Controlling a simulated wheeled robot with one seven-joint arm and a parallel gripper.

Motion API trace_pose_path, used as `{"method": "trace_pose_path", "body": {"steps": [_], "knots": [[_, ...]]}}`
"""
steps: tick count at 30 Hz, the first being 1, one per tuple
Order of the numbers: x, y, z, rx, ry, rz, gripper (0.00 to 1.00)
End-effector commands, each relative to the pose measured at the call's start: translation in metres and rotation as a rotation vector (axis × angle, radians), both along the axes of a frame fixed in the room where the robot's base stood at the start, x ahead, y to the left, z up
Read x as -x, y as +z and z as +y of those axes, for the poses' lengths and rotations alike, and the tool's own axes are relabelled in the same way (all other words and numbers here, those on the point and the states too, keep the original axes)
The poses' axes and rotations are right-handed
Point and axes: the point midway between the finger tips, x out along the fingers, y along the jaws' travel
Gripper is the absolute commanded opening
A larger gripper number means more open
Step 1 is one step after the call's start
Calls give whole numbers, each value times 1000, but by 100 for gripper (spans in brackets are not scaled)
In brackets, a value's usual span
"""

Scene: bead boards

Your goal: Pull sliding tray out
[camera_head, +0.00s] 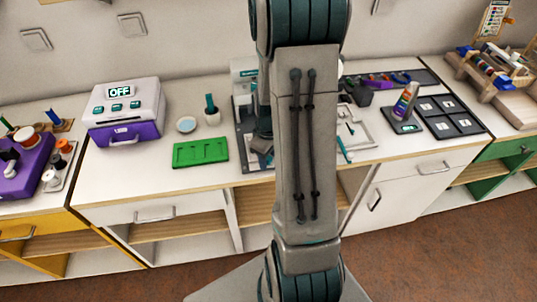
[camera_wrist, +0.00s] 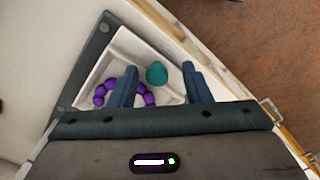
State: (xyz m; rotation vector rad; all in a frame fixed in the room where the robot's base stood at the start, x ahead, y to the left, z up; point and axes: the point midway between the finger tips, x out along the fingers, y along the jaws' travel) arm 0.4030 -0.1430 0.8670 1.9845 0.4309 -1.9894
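A white and purple machine (camera_head: 125,108) with a display reading OFF stands on the left counter. Its purple front (camera_head: 124,134) has a pale handle (camera_head: 124,141) and looks shut; I cannot tell for sure that this is the sliding tray. In the wrist view my gripper (camera_wrist: 160,68) is open, its two blue fingers apart, over a white tray (camera_wrist: 122,45). A teal rounded piece (camera_wrist: 157,73) shows between the fingers, with gaps on both sides. A string of purple beads (camera_wrist: 100,92) lies in the tray, partly hidden by the left finger. My arm hides the gripper in the head view.
A bottle (camera_head: 405,101) and dark panels (camera_head: 450,117) are on the right. The counter in front of the machine is mostly clear.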

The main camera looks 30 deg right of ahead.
Motion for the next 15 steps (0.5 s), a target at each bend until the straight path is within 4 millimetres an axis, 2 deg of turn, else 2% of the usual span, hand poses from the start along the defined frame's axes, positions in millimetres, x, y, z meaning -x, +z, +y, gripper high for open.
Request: {"method": "trace_pose_path", "body": {"steps": [4, 8, 15], "knots": [[-1, 4, 0, 1, 0, -3, 44], [-2, 18, -1, 3, 0, -6, 44], [-2, 68, -1, 4, 0, -8, 44]]}}
